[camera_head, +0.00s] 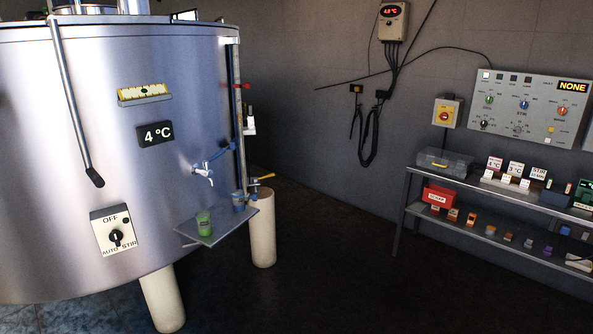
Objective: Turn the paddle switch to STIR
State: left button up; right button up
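The paddle switch (115,238) is a black rotary knob on a white plate low on the front of the steel tank (90,140). The plate is marked OFF at the top, AUTO at the lower left and STIR at the lower right. The knob's pointer looks close to upright, towards OFF, but it is too small to be sure. A small dark round spot is at the plate's upper right. Neither of my grippers shows in the head view.
A small shelf (222,228) with a green cup (204,224) juts from the tank, right of the switch, below a tap (203,172). A metal rack (408,207) with boxes stands at the right, under a control panel (530,108). The dark floor between looks clear.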

aim_at(116, 235)
jog(key=i+j+u, duration=0.1)
jog(key=i+j, duration=0.3)
jog(key=j, duration=0.25)
jog(key=i+j+u, duration=0.1)
jog(key=i+j, duration=0.35)
jog(key=j, duration=0.15)
